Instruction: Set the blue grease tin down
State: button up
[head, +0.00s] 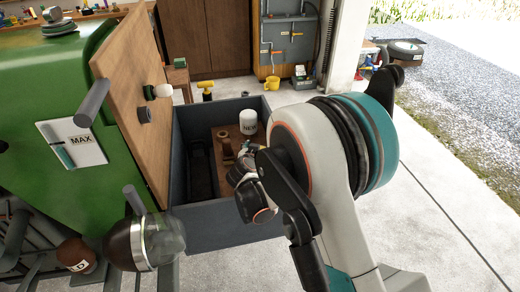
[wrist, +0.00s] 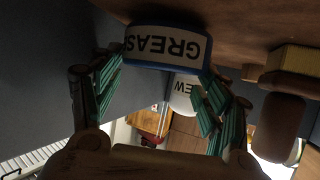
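In the wrist view, which is upside down, the blue grease tin (wrist: 168,47) with a white GREASE label sits between my gripper's (wrist: 165,68) two green ribbed fingers. The fingers appear to touch its sides, so my gripper looks shut on it. The tin is close to a brown wooden surface; whether it touches is hard to tell. In the head view my gripper (head: 246,163) reaches down into an open dark grey box (head: 228,227), and my arm hides the tin.
A white container marked NEW (head: 248,122) stands in the box behind my gripper; it also shows in the wrist view (wrist: 184,95). A brown wooden piece (head: 225,146) lies left of my gripper. The raised wooden lid (head: 135,90) borders the box on the left.

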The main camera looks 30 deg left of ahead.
jog(key=shift+f, duration=0.15)
jog(key=shift+r, duration=0.25)
jog(key=p+v, duration=0.1)
jog(key=v, duration=0.4)
jog(key=p+v, duration=0.1)
jog(key=v, duration=0.1)
jog(key=shift+s+r+p, duration=0.25)
jog(key=shift+r+p, duration=0.1)
jog(key=shift+r, duration=0.1)
